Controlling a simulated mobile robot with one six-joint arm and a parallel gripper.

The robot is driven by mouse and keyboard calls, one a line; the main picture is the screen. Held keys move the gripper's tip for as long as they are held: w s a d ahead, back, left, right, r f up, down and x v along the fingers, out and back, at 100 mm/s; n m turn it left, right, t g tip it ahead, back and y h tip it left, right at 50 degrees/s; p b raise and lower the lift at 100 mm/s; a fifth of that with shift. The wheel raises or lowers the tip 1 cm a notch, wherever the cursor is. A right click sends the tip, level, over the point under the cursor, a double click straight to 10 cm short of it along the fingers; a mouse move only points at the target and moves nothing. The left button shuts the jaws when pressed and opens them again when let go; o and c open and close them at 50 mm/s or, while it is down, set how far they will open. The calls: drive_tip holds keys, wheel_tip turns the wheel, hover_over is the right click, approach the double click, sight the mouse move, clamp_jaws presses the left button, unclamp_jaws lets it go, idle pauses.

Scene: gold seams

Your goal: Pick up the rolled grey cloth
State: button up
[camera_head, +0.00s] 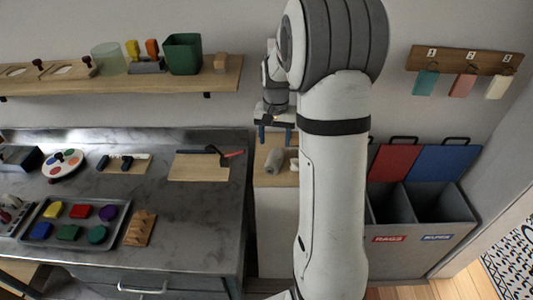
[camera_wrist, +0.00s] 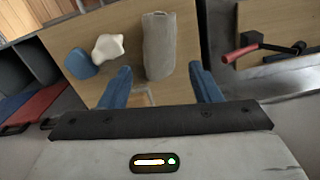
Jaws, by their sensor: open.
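The rolled grey cloth (camera_wrist: 159,46) lies on a small wooden-topped stand (camera_wrist: 187,70). In the head view the cloth (camera_head: 274,161) shows on the same stand, just left of my arm. My gripper (camera_wrist: 160,82) is open, with its two blue fingers apart. In the wrist view the cloth appears between and beyond the fingertips, and nothing is held. In the head view my gripper (camera_head: 275,133) hangs above the stand, its fingers pointing down. My arm hides the right part of the stand there.
A white lumpy thing (camera_wrist: 108,47) and a blue one (camera_wrist: 81,63) lie left of the cloth in the wrist view. A red-handled tool (camera_head: 230,155) lies on the counter (camera_head: 205,220). A shelf (camera_head: 120,82) runs above.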

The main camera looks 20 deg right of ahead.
sight(274, 156)
drive_tip(key=shift+w+d+f, duration=0.2)
drive_tip(key=shift+w+f, duration=0.05)
drive_tip(key=shift+f, duration=0.15)
drive_tip(key=f, duration=0.3)
drive_tip(key=f+p, duration=0.1)
drive_tip(key=f, duration=0.3)
drive_tip(key=shift+a+f, duration=0.2)
drive_tip(key=shift+f, duration=0.1)
drive_tip(key=shift+c, duration=0.4)
drive_tip(key=c, duration=0.7)
drive_tip(key=shift+o, duration=0.2)
